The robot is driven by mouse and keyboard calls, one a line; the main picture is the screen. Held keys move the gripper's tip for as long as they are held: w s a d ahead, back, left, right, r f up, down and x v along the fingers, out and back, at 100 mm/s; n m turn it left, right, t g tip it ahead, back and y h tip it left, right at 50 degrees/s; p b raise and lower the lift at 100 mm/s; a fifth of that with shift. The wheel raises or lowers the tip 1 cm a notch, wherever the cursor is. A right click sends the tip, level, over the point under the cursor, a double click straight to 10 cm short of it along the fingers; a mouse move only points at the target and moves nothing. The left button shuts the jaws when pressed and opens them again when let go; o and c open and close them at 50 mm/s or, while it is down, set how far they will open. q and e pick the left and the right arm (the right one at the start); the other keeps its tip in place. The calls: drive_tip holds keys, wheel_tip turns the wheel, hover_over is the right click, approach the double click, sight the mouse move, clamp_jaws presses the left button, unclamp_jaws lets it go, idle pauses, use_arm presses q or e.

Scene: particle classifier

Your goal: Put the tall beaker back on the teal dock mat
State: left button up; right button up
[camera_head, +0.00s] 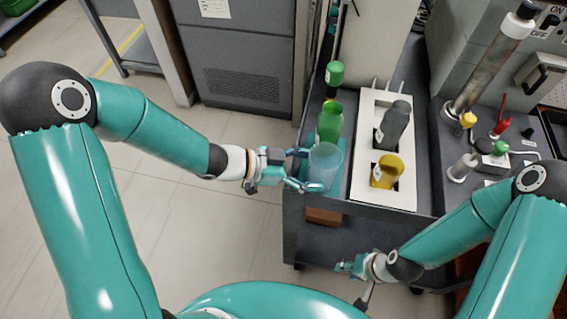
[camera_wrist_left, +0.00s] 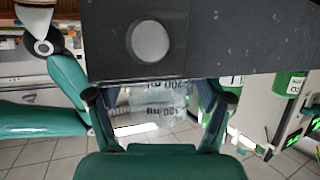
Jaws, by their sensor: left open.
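The tall beaker (camera_head: 325,163) is clear, bluish and upright at the near left corner of the dark bench. In the left wrist view its marked wall (camera_wrist_left: 158,103) shows between the fingers. My left gripper (camera_head: 308,170) is open, with its fingers reaching to either side of the beaker; I cannot tell if they touch it. The same gripper frames the beaker in the left wrist view (camera_wrist_left: 162,100).
A green bottle (camera_head: 330,122) stands just behind the beaker. To the right, a white rack (camera_head: 372,110) holds a grey bottle (camera_head: 394,125) and a yellow container (camera_head: 386,171). A metal column (camera_head: 487,65) and small coloured-topped items stand farther right. Open floor (camera_head: 230,230) lies left of the bench.

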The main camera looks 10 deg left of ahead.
use_arm(q)
drive_tip(key=p+v, duration=0.1)
drive_tip(key=v, duration=0.8)
